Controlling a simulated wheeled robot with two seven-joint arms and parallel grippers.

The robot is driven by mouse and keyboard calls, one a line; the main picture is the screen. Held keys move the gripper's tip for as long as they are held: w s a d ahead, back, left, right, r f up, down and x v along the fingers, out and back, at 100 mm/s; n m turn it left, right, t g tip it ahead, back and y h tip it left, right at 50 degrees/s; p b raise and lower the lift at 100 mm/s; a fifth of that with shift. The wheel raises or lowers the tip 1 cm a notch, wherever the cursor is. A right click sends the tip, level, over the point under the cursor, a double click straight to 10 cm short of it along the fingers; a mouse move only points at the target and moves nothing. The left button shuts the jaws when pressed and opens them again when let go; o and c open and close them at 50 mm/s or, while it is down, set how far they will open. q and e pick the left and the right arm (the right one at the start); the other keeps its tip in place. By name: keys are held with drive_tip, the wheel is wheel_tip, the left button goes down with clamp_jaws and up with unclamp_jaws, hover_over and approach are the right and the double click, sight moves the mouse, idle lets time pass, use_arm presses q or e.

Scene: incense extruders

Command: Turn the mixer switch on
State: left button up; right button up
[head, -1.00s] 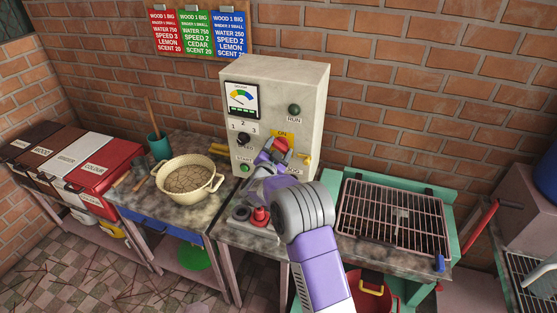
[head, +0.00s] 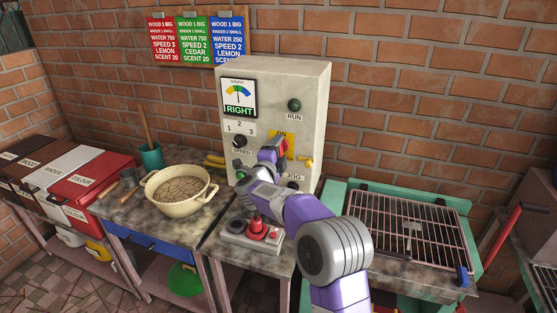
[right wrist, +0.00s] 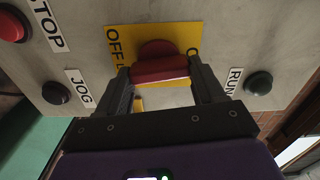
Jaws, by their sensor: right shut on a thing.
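The mixer switch (head: 285,146) is a red handle on a yellow plate (head: 291,136) on the front of the grey control box (head: 313,95). "ON" is readable at the plate's top in the head view. My right gripper (head: 274,152) is at the switch and partly covers it. In the right wrist view, my right gripper (right wrist: 160,80) is shut on the red handle (right wrist: 160,69), one finger on each side. The plate (right wrist: 182,35) there shows "OFF" at the left and part of "ON" at the right. My left gripper is not in view.
A dark green RUN button (head: 294,105) is above the switch. The dial (head: 239,96) reads "RIGHT" in green. The speed knob (head: 239,142) is to the left. A red-knobbed device (head: 256,229) stands below my arm. A pot (head: 180,190) and wire rack (head: 410,230) flank the box.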

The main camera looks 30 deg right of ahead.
drive_tip(key=shift+f+m+b, duration=0.1)
drive_tip(key=shift+m+b, duration=0.6)
drive_tip(key=shift+m, duration=0.2)
drive_tip(key=o, duration=1)
drive_tip(key=shift+o, duration=0.2)
drive_tip(key=v, duration=0.7)
drive_tip(key=shift+s+a, duration=0.15)
drive_tip(key=shift+a, duration=0.1)
